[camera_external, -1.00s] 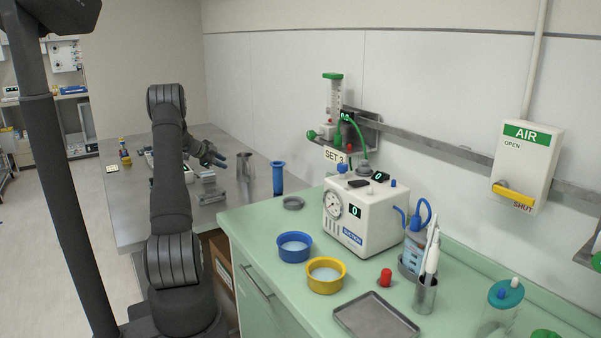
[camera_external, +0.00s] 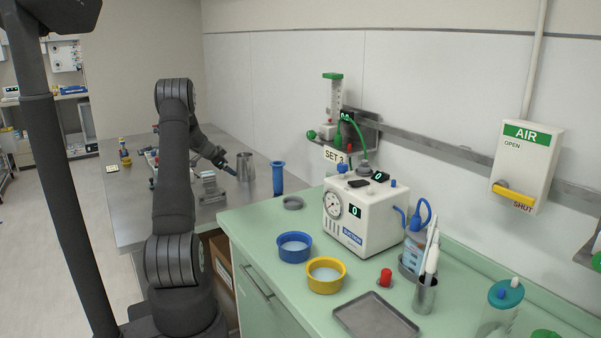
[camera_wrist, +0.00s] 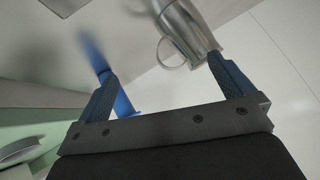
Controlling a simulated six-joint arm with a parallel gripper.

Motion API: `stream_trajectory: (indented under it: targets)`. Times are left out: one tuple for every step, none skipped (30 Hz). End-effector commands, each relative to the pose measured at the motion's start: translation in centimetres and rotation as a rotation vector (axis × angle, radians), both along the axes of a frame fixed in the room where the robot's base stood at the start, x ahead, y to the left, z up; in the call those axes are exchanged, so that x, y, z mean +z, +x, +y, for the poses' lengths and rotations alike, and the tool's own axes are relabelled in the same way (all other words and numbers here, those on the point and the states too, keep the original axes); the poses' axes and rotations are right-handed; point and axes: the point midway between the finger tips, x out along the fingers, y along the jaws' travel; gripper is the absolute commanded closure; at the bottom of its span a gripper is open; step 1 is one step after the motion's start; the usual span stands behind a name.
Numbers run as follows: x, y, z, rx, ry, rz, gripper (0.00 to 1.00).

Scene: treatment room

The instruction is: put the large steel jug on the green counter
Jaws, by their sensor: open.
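The large steel jug (camera_external: 249,166) stands upright on the grey metal table, left of a blue cylinder. My gripper (camera_external: 233,170) is open, at the jug's left side in the external view. In the wrist view the jug (camera_wrist: 190,22) is at the top, beyond the tip of the right-hand finger, with its handle towards the gap between the fingers of my gripper (camera_wrist: 158,66). Nothing is held. Whether a finger touches the jug I cannot tell. The green counter (camera_external: 262,232) is nearer the camera, right of the table.
The blue cylinder (camera_external: 278,179) stands close to the jug; it shows behind the left-hand finger in the wrist view. Blue and yellow bowls (camera_external: 326,275), a white machine (camera_external: 372,215) and a grey tray (camera_external: 376,318) occupy the counter.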

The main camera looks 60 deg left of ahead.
Motion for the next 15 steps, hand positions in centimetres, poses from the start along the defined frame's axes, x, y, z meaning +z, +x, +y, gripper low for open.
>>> stream_trajectory:
  targets:
    - [-0.1, 0.7, -0.4, 0.079, -0.019, -0.004, 0.02]
    - [-0.2, 1.0, -0.5, 0.132, -0.033, -0.010, 0.02]
    - [-0.2, 1.4, -0.6, 0.204, -0.047, -0.023, 0.02]
    - [-0.3, 1.6, -0.7, 0.256, -0.055, -0.035, 0.02]
    - [-0.2, 1.9, -0.8, 0.309, -0.062, -0.050, 0.02]
    - [-0.1, 2.2, -1.0, 0.375, -0.070, -0.072, 0.02]
    - [0.0, 2.4, -1.1, 0.426, -0.076, -0.093, 0.02]
    - [0.2, 2.7, -1.2, 0.473, -0.080, -0.115, 0.02]
    - [0.4, 3.0, -1.5, 0.536, -0.084, -0.148, 0.02]
    - [0.7, 3.3, -1.7, 0.581, -0.086, -0.176, 0.02]
    - [0.9, 3.5, -1.8, 0.625, -0.087, -0.207, 0.02]
    - [1.3, 3.8, -2.1, 0.680, -0.090, -0.250, 0.02]
    - [1.6, 4.1, -2.3, 0.718, -0.090, -0.284, 0.02]
    - [1.9, 4.3, -2.5, 0.754, -0.092, -0.319, 0.02]
    - [2.3, 4.6, -2.9, 0.795, -0.094, -0.366, 0.02]
